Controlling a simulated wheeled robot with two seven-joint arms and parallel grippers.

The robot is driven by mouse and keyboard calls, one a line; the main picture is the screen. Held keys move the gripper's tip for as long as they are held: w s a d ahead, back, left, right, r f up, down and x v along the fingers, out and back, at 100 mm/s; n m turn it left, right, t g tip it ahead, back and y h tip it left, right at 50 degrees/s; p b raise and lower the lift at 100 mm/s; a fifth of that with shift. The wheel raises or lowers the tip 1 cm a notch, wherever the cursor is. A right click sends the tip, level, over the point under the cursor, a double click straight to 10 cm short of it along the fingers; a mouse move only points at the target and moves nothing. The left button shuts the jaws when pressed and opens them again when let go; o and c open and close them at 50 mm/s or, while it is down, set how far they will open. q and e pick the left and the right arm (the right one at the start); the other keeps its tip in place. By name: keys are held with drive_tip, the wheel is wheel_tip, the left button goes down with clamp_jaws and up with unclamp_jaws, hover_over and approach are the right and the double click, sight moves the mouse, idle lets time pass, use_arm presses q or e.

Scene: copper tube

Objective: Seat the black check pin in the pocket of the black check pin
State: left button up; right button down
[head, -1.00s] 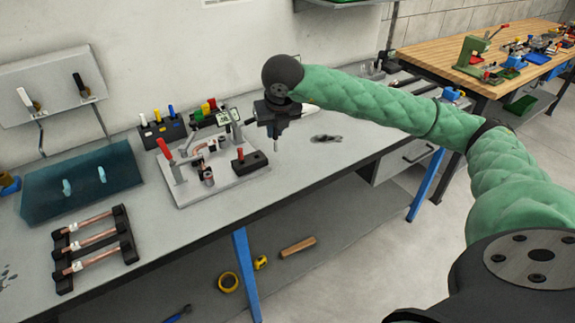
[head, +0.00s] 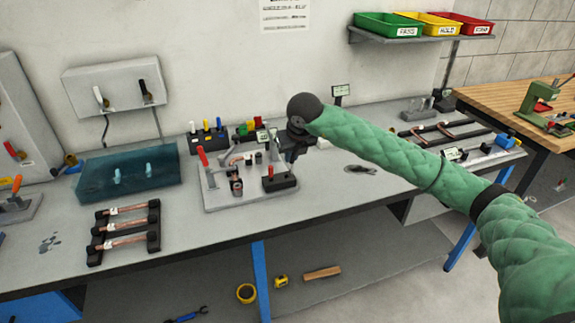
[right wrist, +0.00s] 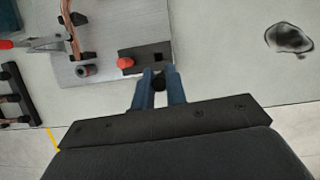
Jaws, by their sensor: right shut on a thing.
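My right gripper (head: 294,155) is beside and above the right end of the grey fixture plate (head: 222,199). In the right wrist view its two blue fingers (right wrist: 159,88) are shut on the black check pin (right wrist: 159,82), seen end-on as a dark round shape. A black block (right wrist: 139,66) on the plate has a red knob and a dark square opening (right wrist: 157,61), likely the pocket. In that view the pin appears just below the opening, apart from it; its height cannot be told. The block also shows in the head view (head: 283,184). My left gripper is not in view.
The fixture carries a red-handled clamp (head: 203,158) and a copper tube. Left are a rack of copper tubes (head: 125,228) and a blue translucent tray (head: 100,185). A black rack with coloured handles (head: 208,139) stands behind. A dark patch (head: 361,169) lies on the right.

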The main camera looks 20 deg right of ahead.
drive_tip(key=x, duration=0.6)
drive_tip(key=shift+w+a, duration=0.2)
drive_tip(key=shift+a, duration=0.1)
drive_tip(key=shift+f, duration=0.1)
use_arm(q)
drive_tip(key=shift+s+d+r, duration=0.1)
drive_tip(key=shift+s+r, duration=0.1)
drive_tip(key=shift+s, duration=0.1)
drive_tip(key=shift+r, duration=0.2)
